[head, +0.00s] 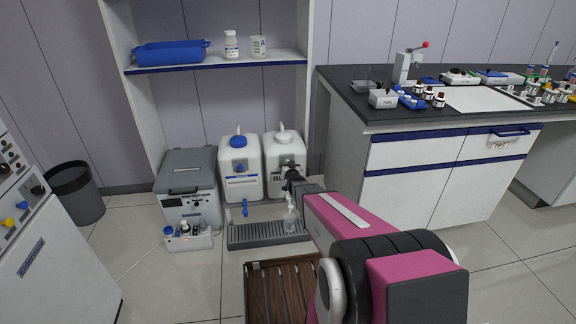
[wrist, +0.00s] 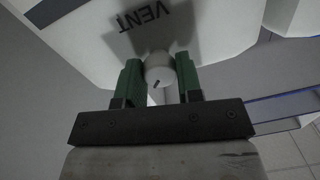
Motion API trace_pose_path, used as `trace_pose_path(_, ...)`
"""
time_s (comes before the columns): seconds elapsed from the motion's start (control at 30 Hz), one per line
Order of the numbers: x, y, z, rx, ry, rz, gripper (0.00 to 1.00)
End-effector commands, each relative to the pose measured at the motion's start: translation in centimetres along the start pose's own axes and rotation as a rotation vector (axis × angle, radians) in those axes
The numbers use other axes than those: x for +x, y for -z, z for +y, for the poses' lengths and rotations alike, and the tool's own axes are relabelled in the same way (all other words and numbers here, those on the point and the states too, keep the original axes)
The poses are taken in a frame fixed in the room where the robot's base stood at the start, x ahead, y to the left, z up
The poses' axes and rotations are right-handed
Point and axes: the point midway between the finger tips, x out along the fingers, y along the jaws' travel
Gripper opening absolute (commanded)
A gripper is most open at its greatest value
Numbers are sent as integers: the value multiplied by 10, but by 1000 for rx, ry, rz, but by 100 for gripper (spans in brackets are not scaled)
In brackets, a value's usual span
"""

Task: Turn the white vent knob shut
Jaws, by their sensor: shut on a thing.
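The white vent knob (wrist: 158,68) is a small round knob with a short dark mark on its face. It sits between the two green fingers of my gripper (wrist: 159,80) in the wrist view. My gripper is shut on it. Dark letters reading VENT show upside down on the white surface behind the knob. In the head view my gripper (head: 292,178) is at the front of the right white container (head: 284,150), and it hides the knob and part of the container's label.
A second white container (head: 240,166) with a blue cap stands close on the left, beside a grey box (head: 188,182). A grey drip tray (head: 262,236) with a clear bottle (head: 290,216) lies in front. A blue-edged shelf (head: 220,62) hangs above. A lab bench (head: 440,160) stands right.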

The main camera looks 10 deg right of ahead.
Motion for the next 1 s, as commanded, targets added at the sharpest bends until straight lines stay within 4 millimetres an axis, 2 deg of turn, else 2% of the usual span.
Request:
trace_pose_path(0.27, 0, 0, 0, -155, -1, -6, 10)
trace_pose_path(1.0, 0, 0, -2, -846, -7, -38, 10)
